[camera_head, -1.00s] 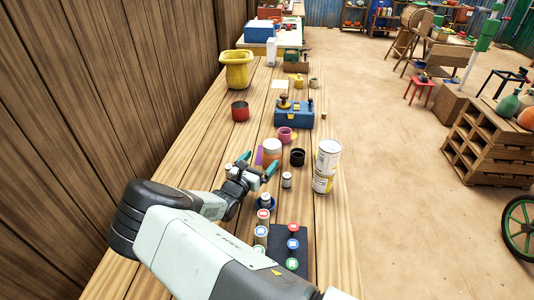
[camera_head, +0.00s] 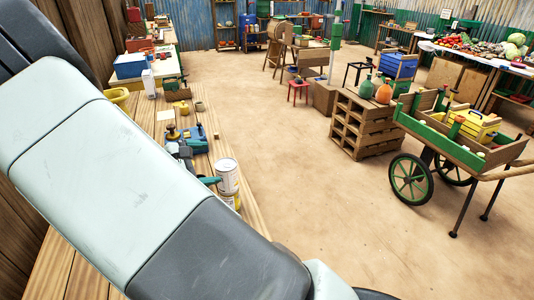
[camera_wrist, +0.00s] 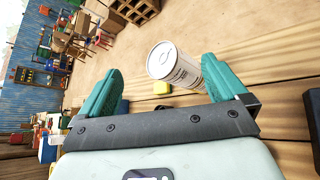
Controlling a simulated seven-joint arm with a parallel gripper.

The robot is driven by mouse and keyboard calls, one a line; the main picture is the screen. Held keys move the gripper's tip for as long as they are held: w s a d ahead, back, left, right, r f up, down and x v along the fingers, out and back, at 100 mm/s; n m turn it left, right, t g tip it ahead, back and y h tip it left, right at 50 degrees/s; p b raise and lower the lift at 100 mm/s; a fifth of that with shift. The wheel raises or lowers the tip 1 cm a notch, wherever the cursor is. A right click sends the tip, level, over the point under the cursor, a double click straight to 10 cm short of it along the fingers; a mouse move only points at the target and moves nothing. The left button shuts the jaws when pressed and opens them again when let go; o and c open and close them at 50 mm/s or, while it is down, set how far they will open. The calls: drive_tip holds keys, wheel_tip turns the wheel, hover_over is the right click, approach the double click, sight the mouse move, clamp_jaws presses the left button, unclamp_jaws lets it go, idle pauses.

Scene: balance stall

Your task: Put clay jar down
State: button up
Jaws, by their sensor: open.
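My gripper (camera_wrist: 162,66) is open, its two teal fingers spread wide with nothing held between them. In the wrist view a white can (camera_wrist: 176,62) lies in line with the gap, beyond the fingers. In the head view a teal finger (camera_head: 208,181) shows just left of the same white can (camera_head: 228,175), partly hidden by my arm. I cannot make out a clay jar in either view now. My arm covers much of the table in the head view.
A blue box with brass-coloured parts (camera_head: 190,138) stands on the wooden table (camera_head: 222,151) behind the gripper. Small yellow items (camera_head: 181,94) and a white jug (camera_head: 149,83) stand further back. Right of the table is open floor, then a pallet stack (camera_head: 352,125) and a handcart (camera_head: 455,140).

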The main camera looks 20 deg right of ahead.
drive_tip(key=s+d+r+m+g+y, duration=0.35)
drive_tip(key=s+d+r+m, duration=0.25)
drive_tip(key=s+r, duration=0.25)
drive_tip(key=s+r+m+t+y, duration=0.1)
drive_tip(key=s+r+m+y, duration=0.1)
drive_tip(key=s, duration=0.5)
drive_tip(key=s+r+m+t+y, duration=0.1)
drive_tip(key=s+r+m+y, duration=0.2)
drive_tip(key=s+r, duration=0.4)
drive_tip(key=s+r+m+t+y, duration=0.1)
drive_tip(key=s+r+m, duration=0.3)
drive_tip(key=s, duration=0.5)
drive_tip(key=shift+r+y, duration=0.4)
drive_tip(key=shift+y, duration=0.45)
drive_tip(key=shift+s+a, duration=0.1)
